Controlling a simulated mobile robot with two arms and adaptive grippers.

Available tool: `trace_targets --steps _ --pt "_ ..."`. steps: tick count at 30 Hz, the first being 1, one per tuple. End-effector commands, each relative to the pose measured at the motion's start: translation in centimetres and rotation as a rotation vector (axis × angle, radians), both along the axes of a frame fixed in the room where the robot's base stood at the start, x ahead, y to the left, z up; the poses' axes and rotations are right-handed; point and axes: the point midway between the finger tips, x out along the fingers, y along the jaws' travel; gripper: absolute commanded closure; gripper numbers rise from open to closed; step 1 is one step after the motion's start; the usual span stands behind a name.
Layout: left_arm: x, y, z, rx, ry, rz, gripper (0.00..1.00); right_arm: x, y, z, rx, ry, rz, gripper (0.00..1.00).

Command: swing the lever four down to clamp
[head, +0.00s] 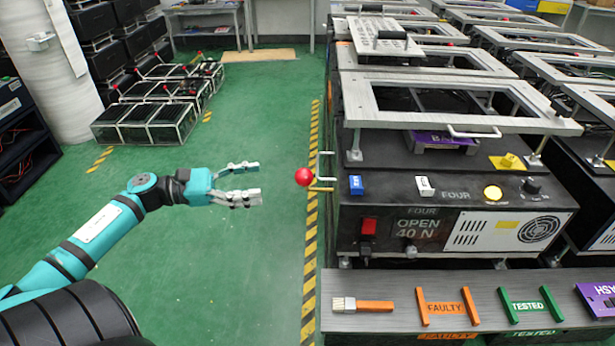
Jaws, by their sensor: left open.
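The lever of unit four ends in a red ball knob (303,177) at the left side of the black fixture (455,245). The fixture carries the word FOUR and a label reading OPEN 40 N (413,229). My left gripper (257,182) is open and empty, its fingers pointing right toward the knob. A gap of green floor shows between fingertips and knob. My right gripper is not in view.
A grey shelf (470,287) in front of the fixture holds a brush (361,305) and FAULTY and TESTED markers. A grey frame (450,104) stands on top of the fixture. Green floor (230,260) with a striped edge line lies left of it, clear around my gripper.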

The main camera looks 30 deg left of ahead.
Motion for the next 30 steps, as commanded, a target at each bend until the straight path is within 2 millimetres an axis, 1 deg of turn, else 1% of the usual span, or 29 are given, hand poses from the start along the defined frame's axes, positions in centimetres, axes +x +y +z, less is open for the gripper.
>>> trace_targets --steps 1,9,12,15,21,30 --pt "0.8 -0.9 0.1 0.001 -0.003 -0.003 0.38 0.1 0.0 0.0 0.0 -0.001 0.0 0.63" --pt "4.9 -5.2 0.2 -0.002 -0.003 -0.001 0.38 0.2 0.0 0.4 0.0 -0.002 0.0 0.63" --pt "6.1 -6.6 0.2 -0.002 -0.003 -0.001 0.38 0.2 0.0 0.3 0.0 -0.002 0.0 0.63" --pt "7.0 -7.5 0.1 -0.002 -0.002 0.0 0.38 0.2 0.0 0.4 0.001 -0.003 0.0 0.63" --pt "7.9 -8.5 0.0 -0.003 0.001 0.002 0.38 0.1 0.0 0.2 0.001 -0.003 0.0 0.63" --pt "8.0 -8.6 0.0 -0.003 0.001 0.002 0.38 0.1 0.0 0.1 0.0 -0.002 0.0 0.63"
